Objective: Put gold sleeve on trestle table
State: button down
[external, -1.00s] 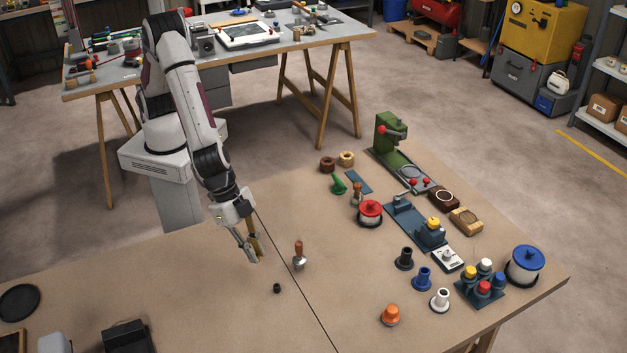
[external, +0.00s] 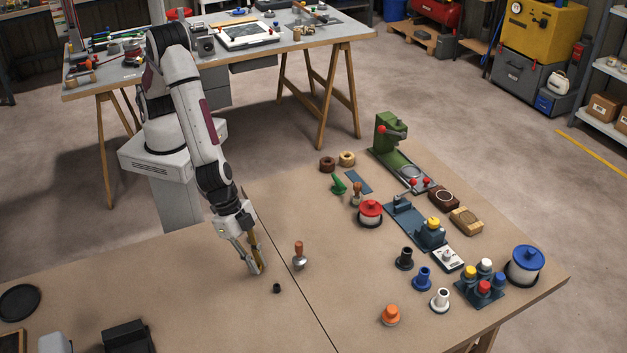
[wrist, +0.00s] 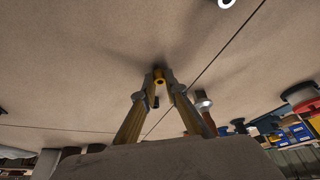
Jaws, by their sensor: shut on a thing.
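The gold sleeve (wrist: 159,76) shows in the wrist view as a small ring-ended piece between my fingertips. My gripper (external: 256,269) is shut on it, low over the brown-topped table (external: 200,300); its fingers also show in the wrist view (wrist: 158,90). In the external view the sleeve is too small and covered by the fingers to make out clearly. I cannot tell whether it touches the tabletop. A grey-topped table (external: 290,42) on wooden trestle legs stands behind my base. The brown-topped table also has wooden legs at its right end.
A stamp with a red-brown handle (external: 299,254) stands right of my gripper, and a small black piece (external: 277,288) lies just in front. Spools, coloured flanged pieces and a green press (external: 392,150) fill the right side. The brown top left of my gripper is mostly bare.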

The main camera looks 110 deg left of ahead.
jog(key=shift+f, duration=0.15)
jog(key=c, duration=2)
grip_release()
jog(key=shift+c, duration=0.2)
jog(key=shift+s+r, duration=0.15)
jog(key=shift+r, duration=0.5)
jog(key=v, duration=1.1)
jog(key=shift+a, duration=0.1)
